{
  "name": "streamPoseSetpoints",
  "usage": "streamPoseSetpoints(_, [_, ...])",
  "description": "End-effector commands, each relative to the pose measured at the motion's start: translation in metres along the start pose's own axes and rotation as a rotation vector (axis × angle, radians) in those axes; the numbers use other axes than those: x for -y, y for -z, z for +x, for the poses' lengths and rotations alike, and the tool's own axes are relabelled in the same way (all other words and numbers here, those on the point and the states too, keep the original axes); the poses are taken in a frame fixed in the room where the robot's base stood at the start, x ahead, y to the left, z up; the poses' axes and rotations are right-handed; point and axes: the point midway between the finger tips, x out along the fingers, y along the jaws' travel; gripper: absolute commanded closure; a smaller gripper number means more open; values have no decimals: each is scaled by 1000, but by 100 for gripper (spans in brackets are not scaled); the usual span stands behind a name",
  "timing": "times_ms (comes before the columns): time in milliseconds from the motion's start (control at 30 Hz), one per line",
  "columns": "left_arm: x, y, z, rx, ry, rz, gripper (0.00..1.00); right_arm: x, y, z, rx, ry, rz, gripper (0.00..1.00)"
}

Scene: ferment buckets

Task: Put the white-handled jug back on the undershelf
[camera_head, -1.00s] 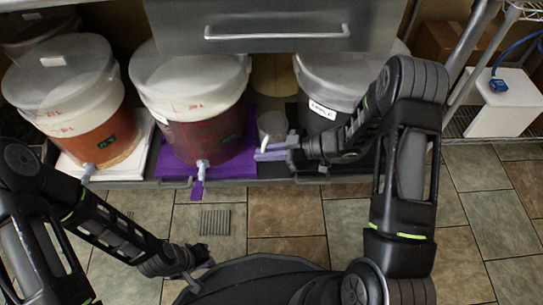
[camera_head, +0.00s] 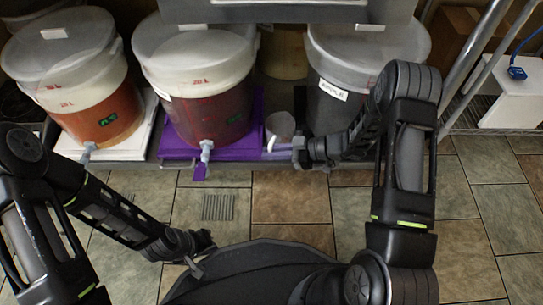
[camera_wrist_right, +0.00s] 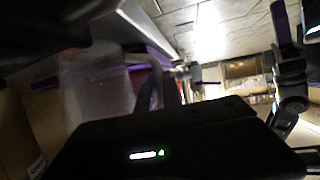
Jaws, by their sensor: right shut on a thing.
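The jug (camera_head: 281,124) is a small pale translucent vessel between the middle and right buckets, by the front edge of the undershelf (camera_head: 240,163). It looks upright; whether its base touches the shelf cannot be told. In the right wrist view the jug (camera_wrist_right: 98,88) shows large and blurred at the left. My left gripper (camera_head: 196,263) is low over the floor, away from the jug; its finger opening is unclear.
A middle bucket (camera_head: 200,75) with a spigot stands on a purple mat (camera_head: 241,148). A left bucket (camera_head: 70,75) stands on a white board, and a dark right bucket (camera_head: 335,105) is close behind my right gripper. A steel drawer (camera_head: 290,10) hangs above. Tiled floor is clear in front.

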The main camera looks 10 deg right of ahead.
Motion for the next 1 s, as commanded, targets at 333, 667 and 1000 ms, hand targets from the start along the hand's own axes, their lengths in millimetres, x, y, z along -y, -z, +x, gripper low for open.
streamPoseSetpoints(333, [1, 1, 4, -1, -1, 0, 100, 0, -8, 4, -1, 0, 0, 100])
streamPoseSetpoints(667, [2, 1, 6, -1, -2, -1, 100, 0, -12, 5, 0, 0, 0, 76])
streamPoseSetpoints(1000, [2, 1, 6, -1, -1, -1, 100, 0, -11, 5, -1, 0, 0, 68])
